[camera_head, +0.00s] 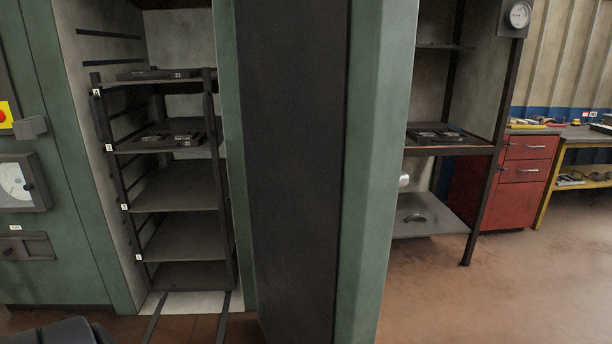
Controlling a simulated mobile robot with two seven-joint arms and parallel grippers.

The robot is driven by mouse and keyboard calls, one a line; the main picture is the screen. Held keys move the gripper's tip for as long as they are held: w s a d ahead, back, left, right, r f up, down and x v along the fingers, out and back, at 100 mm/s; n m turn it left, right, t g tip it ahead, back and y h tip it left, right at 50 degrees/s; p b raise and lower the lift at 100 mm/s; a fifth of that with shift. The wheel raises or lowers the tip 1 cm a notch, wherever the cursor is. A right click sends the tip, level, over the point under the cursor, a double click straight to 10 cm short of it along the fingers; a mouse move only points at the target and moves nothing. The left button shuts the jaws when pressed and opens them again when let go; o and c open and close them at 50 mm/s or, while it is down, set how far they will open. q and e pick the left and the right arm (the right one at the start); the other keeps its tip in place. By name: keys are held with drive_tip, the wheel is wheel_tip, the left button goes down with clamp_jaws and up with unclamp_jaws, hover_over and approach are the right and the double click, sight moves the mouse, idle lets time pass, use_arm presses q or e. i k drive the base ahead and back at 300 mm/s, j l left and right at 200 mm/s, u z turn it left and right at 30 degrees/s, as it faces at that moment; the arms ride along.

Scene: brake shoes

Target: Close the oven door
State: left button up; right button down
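The green oven (85,200) stands at the left with its chamber open. The oven door (295,180) stands open in the middle, seen nearly edge-on, with a dark inner face and a green edge. A small pale knob-like part (404,181) shows at the door's right side; I cannot tell if it is a handle. A dark rounded piece at the bottom left corner seems to be part of my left arm. No fingertips of either gripper show.
A dark shelved rack (178,198) with flat parts on its upper shelves stands in the chamber. Two dark rails run out along the floor below it. An open shelf unit (448,150), a red cabinet (528,175) and a workbench (586,142) stand at the right. The right floor is clear.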

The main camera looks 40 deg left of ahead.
sight(323, 87)
drive_tip(key=i+l+u, duration=0.1)
drive_tip(key=u, duration=0.35)
drive_tip(key=i+l+u, duration=0.15)
drive_tip(key=i+u, duration=0.15)
drive_tip(key=u, duration=0.15)
drive_tip(key=i+l+u, duration=0.15)
drive_tip(key=u, duration=0.25)
drive_tip(key=i+l+u, duration=0.15)
drive_tip(key=l+u, duration=1.2)
drive_tip(key=l, duration=0.2)
drive_tip(key=k, duration=0.25)
